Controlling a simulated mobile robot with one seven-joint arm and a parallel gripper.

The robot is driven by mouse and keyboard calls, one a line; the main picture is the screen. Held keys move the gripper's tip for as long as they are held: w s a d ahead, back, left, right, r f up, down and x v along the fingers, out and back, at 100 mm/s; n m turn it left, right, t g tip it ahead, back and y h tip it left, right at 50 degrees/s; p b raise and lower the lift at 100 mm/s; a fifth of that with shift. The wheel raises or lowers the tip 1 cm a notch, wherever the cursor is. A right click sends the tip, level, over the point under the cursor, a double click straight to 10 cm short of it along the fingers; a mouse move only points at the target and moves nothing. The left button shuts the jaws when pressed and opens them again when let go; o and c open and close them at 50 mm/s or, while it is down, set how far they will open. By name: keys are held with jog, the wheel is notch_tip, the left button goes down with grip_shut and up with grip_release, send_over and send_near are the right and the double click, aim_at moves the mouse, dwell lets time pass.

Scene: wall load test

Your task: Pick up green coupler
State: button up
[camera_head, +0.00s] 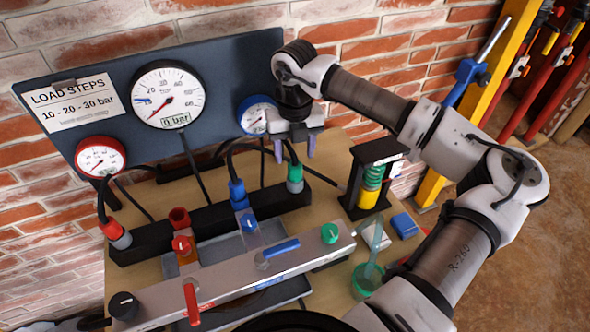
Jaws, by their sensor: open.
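In the picture the fingertips are a little above the coupler, one to each side. The gripper looks empty. I cannot tell the exact depth between the fingers and the coupler.
A blue coupler (237,192) stands left of the green one, and a red coupler (116,234) is at the rack's left end. The gauge panel (220,72) rises behind. A black-framed green and yellow cylinder (371,184) stands to the right. A valve manifold (235,277) lies in front.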

aim_at(295, 159)
jog(key=shift+s+f+p, duration=0.2)
jog(key=shift+f+p, duration=0.1)
jog(key=shift+f, duration=0.1)
notch_tip(295, 159, down, 4)
jog(key=shift+s+f+p, duration=0.15)
jog(key=shift+p, duration=0.65)
jog(key=c, duration=1.1)
jog(key=shift+o, duration=0.2)
jog(key=shift+d, duration=0.1)
notch_tip(295, 159, up, 20)
jog(key=b, duration=0.4)
